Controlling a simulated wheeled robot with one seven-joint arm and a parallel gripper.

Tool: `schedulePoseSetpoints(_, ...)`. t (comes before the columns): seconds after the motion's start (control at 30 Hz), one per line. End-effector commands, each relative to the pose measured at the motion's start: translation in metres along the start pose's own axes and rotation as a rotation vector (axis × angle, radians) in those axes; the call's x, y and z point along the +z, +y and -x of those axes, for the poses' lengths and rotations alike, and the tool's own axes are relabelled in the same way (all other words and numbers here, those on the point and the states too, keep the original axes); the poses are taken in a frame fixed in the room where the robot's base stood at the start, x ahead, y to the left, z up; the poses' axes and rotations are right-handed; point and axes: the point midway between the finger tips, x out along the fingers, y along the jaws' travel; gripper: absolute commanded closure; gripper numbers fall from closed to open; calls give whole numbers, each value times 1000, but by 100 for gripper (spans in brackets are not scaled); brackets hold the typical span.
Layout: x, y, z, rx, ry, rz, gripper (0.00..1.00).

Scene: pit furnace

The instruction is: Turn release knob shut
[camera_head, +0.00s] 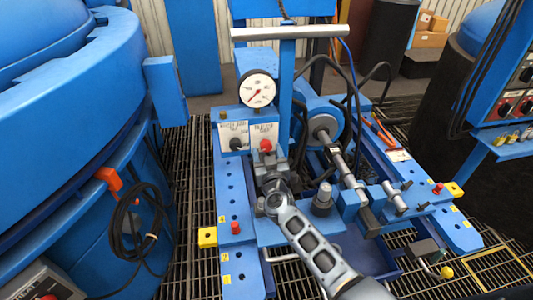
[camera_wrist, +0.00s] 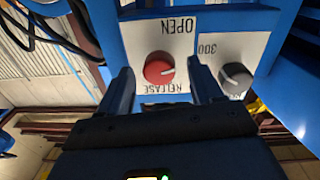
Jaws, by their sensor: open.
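The red release knob (camera_wrist: 159,70) sits on a white plate (camera_wrist: 137,42) lettered OPEN and RELEASE, upside down in the wrist view. A pale mark shows toward the right side of the knob there. My gripper (camera_wrist: 160,67) is open, with one dark finger on either side of the knob in the picture. I see space between the knob and each finger; whether the tips reach its depth I cannot tell. In the head view the red knob (camera_head: 266,146) is on the blue panel below the dial, just beyond my gripper (camera_head: 270,172).
A black knob (camera_wrist: 236,78) on its own plate is close beside the right finger in the wrist view. A round dial gauge (camera_head: 257,90) and a T-shaped handle (camera_head: 290,32) stand above the panel. A large blue drum (camera_head: 70,110) fills the left.

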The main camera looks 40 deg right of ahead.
Motion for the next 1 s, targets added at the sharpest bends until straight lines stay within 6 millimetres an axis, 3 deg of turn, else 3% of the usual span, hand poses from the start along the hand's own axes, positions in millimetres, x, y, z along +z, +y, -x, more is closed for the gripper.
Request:
schedulePoseSetpoints(0.13, 1, 1, -11, 1, 0, 0, 35)
schedulePoseSetpoints(0.43, 0, 0, -13, 0, 0, 0, 35)
schedulePoseSetpoints(1.0, 0, 0, -12, 0, 0, 0, 89)
